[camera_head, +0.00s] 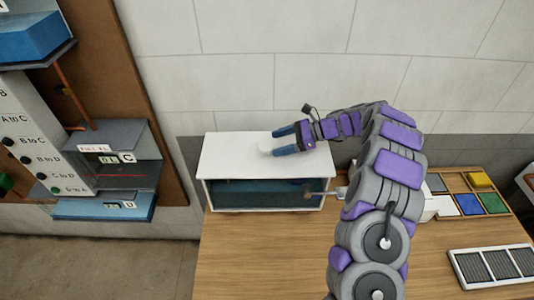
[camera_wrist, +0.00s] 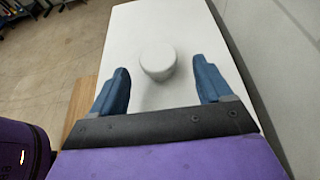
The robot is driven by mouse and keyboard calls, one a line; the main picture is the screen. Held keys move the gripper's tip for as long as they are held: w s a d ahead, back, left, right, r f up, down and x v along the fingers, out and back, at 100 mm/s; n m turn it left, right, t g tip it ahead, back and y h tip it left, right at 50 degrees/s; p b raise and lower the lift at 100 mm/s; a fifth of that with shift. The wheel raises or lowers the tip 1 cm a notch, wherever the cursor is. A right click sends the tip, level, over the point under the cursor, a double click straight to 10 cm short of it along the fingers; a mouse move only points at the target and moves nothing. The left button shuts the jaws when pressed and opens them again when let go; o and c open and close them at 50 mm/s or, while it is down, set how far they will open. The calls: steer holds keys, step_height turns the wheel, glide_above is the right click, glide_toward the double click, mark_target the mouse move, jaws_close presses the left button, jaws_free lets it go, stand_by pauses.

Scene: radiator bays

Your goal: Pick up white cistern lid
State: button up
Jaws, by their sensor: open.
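The white cistern lid (camera_head: 235,155) lies flat on top of the glass-fronted cistern (camera_head: 262,195) on the wooden bench. Its round white knob (camera_wrist: 158,60) stands up from the lid (camera_wrist: 135,25) in the wrist view, just ahead of and between my fingertips. My gripper (camera_head: 272,142) is open above the lid, its two blue fingers on either side of the knob's line. In the wrist view my gripper (camera_wrist: 162,80) is empty. I cannot tell whether the fingers touch the lid.
A tray with coloured tiles (camera_head: 470,205) and a grey slatted panel (camera_head: 492,265) are on the bench at right. A labelled board with blue tanks (camera_head: 100,205) stands at left. A tiled wall (camera_head: 240,80) is close behind the cistern. The bench front (camera_head: 260,260) is clear.

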mark_target(267, 145)
steer(key=x, duration=0.5)
steer(key=shift+a+b, duration=0.35)
steer(key=shift+b, duration=0.05)
steer(key=shift+d, duration=0.25)
steer(key=c, duration=0.5)
steer(key=shift+a+r, duration=0.1)
steer(key=c, duration=0.9)
steer(key=shift+o, duration=0.2)
